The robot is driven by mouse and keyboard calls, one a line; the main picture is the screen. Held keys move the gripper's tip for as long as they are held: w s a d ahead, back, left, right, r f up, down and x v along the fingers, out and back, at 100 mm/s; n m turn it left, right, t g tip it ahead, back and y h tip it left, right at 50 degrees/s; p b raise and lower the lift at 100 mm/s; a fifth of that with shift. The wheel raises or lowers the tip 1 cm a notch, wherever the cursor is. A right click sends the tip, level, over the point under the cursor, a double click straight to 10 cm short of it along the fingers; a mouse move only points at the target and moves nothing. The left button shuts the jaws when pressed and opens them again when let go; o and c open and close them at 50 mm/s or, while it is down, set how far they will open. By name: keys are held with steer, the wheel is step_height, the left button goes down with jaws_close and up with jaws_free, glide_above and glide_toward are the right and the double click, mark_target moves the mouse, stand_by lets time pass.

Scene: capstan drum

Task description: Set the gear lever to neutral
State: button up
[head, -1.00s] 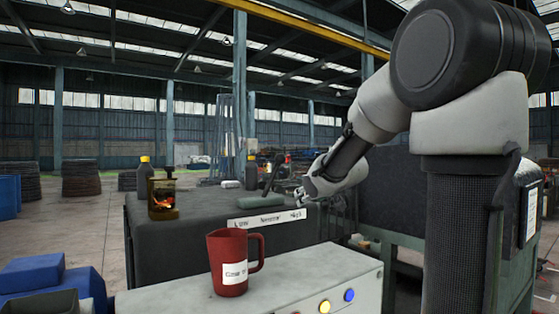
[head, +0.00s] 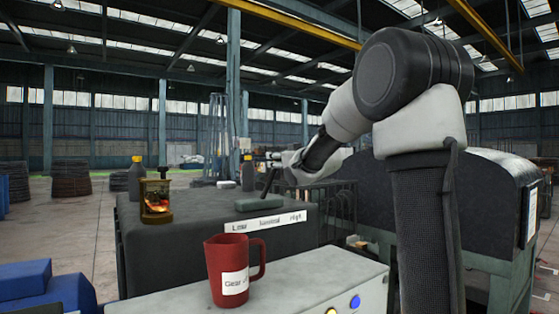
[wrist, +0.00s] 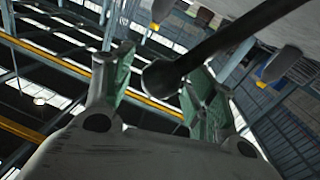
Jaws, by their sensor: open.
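The gear lever (head: 267,181) is a dark rod. In the head view it rises behind a grey-green block, above the label strip (head: 265,222) reading Low, Neutral, High, and its top leans slightly right. In the wrist view its rod (wrist: 225,38) runs from the upper right to a round black knob (wrist: 160,77). My gripper (head: 273,156) is at the height of the lever's top in the head view. Its two greenish fingers (wrist: 158,85) are open, with the knob between them in the wrist picture. I cannot tell whether they touch it.
The grey-green block (head: 259,203) lies on the dark housing (head: 180,230) by the lever. A lantern-like brass object (head: 157,197) and a dark bottle (head: 137,178) stand left. A red mug (head: 228,275) stands on the pale front cabinet (head: 300,272) near coloured buttons.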

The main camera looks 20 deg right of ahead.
steer(key=shift+w, duration=0.45)
